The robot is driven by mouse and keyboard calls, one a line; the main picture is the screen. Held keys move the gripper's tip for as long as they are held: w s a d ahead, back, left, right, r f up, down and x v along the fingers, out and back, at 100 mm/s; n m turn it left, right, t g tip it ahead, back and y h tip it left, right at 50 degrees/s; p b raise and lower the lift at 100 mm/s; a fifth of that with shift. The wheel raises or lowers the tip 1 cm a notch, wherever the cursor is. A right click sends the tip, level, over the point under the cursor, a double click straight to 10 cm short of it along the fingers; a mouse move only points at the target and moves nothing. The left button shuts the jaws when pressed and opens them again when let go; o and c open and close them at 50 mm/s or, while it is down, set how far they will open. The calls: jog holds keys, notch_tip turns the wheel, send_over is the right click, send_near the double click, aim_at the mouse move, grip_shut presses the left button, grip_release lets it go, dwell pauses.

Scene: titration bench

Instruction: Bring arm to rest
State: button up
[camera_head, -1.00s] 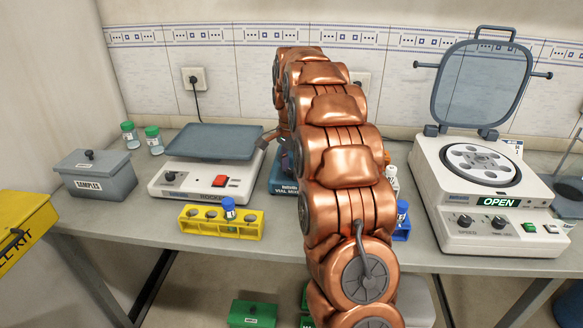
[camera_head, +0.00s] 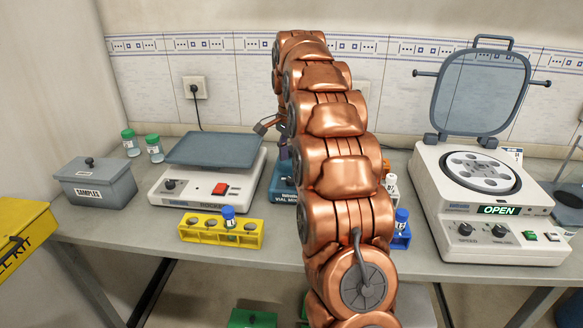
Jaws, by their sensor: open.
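My copper arm rises through the middle of the head view and hides part of the bench behind it. My gripper (camera_head: 267,127) shows small and dark at the arm's far end, just right of the rocker. It is open, raised above the bench near the vial mixer (camera_head: 284,187). One finger shows clearly; the rest is partly hidden by the arm. I see nothing held in it.
A rocker (camera_head: 205,180) and a yellow rack (camera_head: 222,230) with a blue-capped vial (camera_head: 229,213) stand left of my arm. A grey samples box (camera_head: 97,182) is farther left. An open-lidded centrifuge (camera_head: 490,205) and a blue rack (camera_head: 401,238) stand right.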

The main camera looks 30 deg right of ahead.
jog(key=shift+r, duration=0.7)
jog(key=shift+s+a+r, duration=0.15)
jog(key=shift+a, duration=0.05)
jog(key=s+a+r+n+p, duration=0.3)
jog(key=s+a+n, duration=0.6)
jog(key=s+a, duration=0.7)
jog(key=s+a+f+n+p, duration=0.1)
jog(key=s+a+f+n, duration=0.1)
jog(key=s, duration=0.5)
jog(key=s+a+f+n+g+p, duration=0.1)
jog(key=s+a+f+n, duration=0.1)
jog(key=s, duration=0.5)
jog(key=s+a+f+n+p, duration=0.1)
jog(key=s+a+n, duration=0.3)
jog(key=s, duration=0.4)
jog(key=shift+f+g, duration=0.4)
jog(key=shift+f, duration=0.05)
